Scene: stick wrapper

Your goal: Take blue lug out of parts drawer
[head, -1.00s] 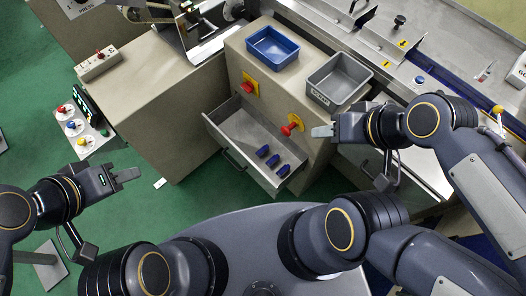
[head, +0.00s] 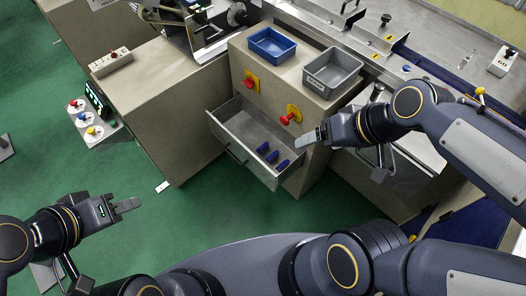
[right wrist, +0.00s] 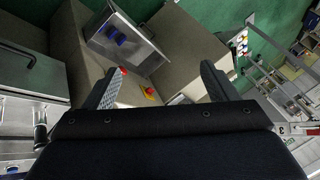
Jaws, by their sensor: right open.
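The parts drawer (head: 230,124) is pulled open from the beige cabinet in the head view. Several blue lugs (head: 262,147) lie in a row inside it, towards its right end. The drawer (right wrist: 147,63) and blue lugs (right wrist: 117,37) also show in the right wrist view. My right gripper (head: 305,140) is to the right of the lugs and above the drawer's right end, apart from them. In the right wrist view its fingers (right wrist: 160,84) are spread with nothing between them. My left gripper (head: 130,205) is off to the left over the green floor, empty; its finger gap is not clear.
A blue bin (head: 272,46) and a grey bin (head: 333,73) stand on the cabinet top. Red knobs on yellow plates (head: 291,116) stick out of the cabinet front above the drawer. A control box with coloured buttons (head: 90,124) stands left.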

